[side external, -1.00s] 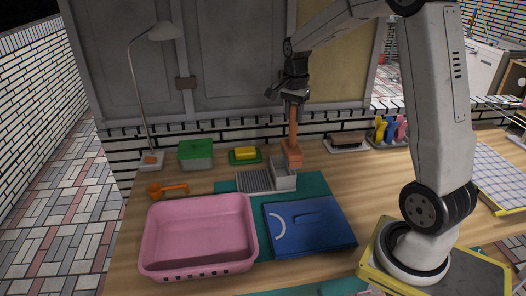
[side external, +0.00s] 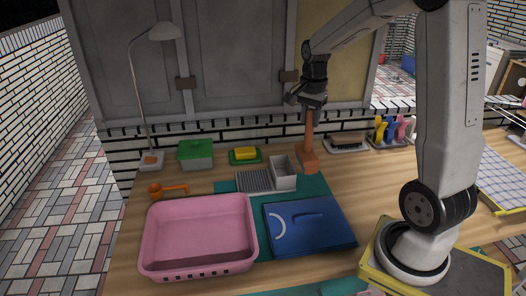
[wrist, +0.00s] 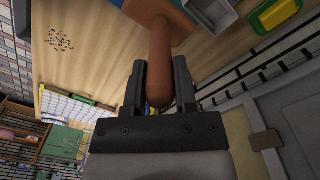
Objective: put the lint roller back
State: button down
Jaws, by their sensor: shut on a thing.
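The orange lint roller (side external: 309,134) hangs upright with its handle up and its wide block-like head down. My gripper (side external: 311,98) is shut on the upper handle. In the wrist view the handle (wrist: 159,55) lies between the two dark fingers (wrist: 159,88), with the head beyond. The head is just right of the grey box compartment (side external: 283,173) beside the ribbed grey rack (side external: 254,180). It looks at or near the table surface; I cannot tell whether it touches.
A pink basin (side external: 198,236) and a blue lidded case (side external: 308,227) stand in front. A green-lidded box (side external: 196,153), a yellow block on a green dish (side external: 244,155), a dark brush on a tray (side external: 348,143) and coloured items (side external: 391,129) line the wall. Dark specks (wrist: 60,40) lie on bare wood.

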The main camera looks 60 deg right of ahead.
jog(key=w+d+f, duration=0.5)
jog(key=w+f, duration=0.3)
jog(key=w, duration=0.2)
jog(key=shift+w+f, duration=0.25)
jog(key=shift+w, duration=0.05)
jog(key=shift+w+d+f, duration=0.1)
jog(key=shift+w+f, duration=0.05)
jog(key=shift+f, duration=0.8)
jog(key=shift+w+f, duration=0.1)
jog(key=shift+f, duration=1.3)
jog(key=shift+c, duration=2)
grip_release()
